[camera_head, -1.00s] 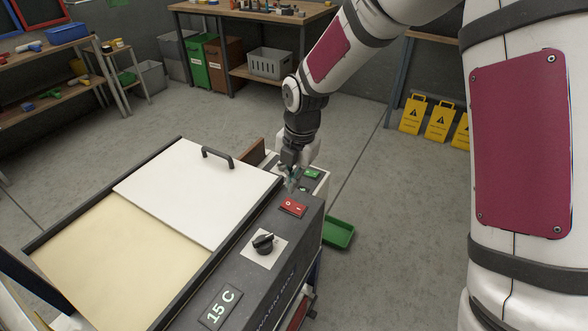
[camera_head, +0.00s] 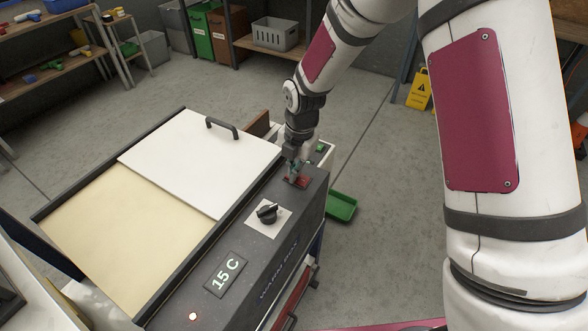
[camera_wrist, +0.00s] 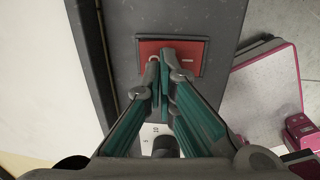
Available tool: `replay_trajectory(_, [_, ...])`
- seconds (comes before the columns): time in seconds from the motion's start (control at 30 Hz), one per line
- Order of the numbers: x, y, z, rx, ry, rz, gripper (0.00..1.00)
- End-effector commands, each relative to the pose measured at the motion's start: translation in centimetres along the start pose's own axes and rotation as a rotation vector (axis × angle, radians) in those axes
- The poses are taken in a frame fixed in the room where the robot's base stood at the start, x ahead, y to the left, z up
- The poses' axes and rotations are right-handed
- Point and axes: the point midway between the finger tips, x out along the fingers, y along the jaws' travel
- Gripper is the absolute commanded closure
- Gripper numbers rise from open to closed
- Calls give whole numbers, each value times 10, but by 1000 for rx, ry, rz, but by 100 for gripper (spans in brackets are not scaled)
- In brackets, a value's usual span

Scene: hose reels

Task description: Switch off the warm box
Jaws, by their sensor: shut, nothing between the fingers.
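The warm box (camera_head: 262,287) is a dark box with a sliding white lid (camera_head: 195,150). Its display reads 15 C (camera_head: 225,275), and a small indicator light (camera_head: 193,316) glows at its near end. A black knob (camera_head: 267,213) sits on a white plate in the middle of the panel. The red rocker switch (camera_wrist: 190,56) is at the panel's far end, with its O and I marks showing in the wrist view. My gripper (camera_head: 295,178) is shut and empty, its fingertips over the switch, partly hiding it. I cannot tell whether they touch it.
A black handle (camera_head: 222,126) stands up from the lid. A green tray (camera_head: 341,206) lies beyond the box to the right. A unit with a green switch (camera_head: 320,148) stands just behind my gripper. The floor around is mostly clear.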

Motion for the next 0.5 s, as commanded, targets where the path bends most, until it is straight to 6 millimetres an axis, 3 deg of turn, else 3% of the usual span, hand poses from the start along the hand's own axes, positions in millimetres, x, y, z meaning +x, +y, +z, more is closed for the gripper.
replay_trajectory(0.1, [8,3,1,-4,0,-52,100])
replay_trajectory(0.5, [4,-4,0,1,2,-50,100])
